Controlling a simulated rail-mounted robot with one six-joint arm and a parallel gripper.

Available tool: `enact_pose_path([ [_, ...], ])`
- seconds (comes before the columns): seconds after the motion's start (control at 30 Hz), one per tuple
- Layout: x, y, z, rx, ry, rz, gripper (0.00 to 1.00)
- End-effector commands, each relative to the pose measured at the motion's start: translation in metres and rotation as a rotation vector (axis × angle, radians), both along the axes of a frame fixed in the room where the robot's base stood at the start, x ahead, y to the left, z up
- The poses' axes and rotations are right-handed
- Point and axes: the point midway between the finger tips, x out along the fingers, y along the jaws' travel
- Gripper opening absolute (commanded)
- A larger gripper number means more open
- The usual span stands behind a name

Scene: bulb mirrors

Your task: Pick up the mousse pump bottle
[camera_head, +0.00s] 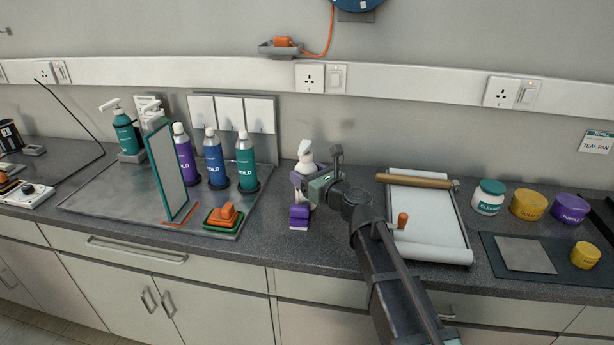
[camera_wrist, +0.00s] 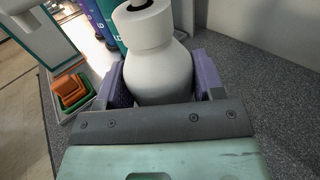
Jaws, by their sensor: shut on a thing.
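A plain white bottle (camera_wrist: 163,70) with a wide white collar stands between the purple fingers of my gripper (camera_wrist: 160,88) in the wrist view. The fingers close on its body from both sides. Its top is cut off by the upper edge of that view. In the head view, the white pump head of the bottle (camera_head: 306,155) shows above my gripper (camera_head: 300,196), and most of its body is hidden behind the gripper. The bottle looks upright. I cannot tell whether its base touches the counter.
To the left are a framed mirror (camera_head: 168,170), an orange block on a green dish (camera_head: 222,222) and several HOLD bottles (camera_head: 246,165). To the right are a white roller tray (camera_head: 428,222), several jars (camera_head: 489,197) and a dark mat (camera_head: 490,262). The wall stands close behind.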

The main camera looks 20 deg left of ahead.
Motion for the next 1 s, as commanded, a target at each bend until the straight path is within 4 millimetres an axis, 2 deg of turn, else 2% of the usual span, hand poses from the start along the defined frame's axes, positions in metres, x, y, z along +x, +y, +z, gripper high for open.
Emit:
enact_pose_path([
  [0.03,0.000,0.000,0.012,0.000,0.000,0.000,0.28],
  [0.17,0.000,0.000,0.041,0.000,0.000,0.000,0.28],
  [0.27,0.000,0.000,0.073,0.000,0.000,0.000,0.28],
  [0.4,0.000,0.000,0.128,0.000,0.000,0.000,0.28],
  [0.5,0.000,0.000,0.160,0.000,0.000,0.000,0.28],
  [0.6,0.000,0.000,0.182,0.000,0.000,0.000,0.28],
  [0.73,0.000,0.000,0.193,0.000,0.000,0.000,0.28],
  [1.0,0.000,0.000,0.190,0.000,0.000,0.000,0.28],
])
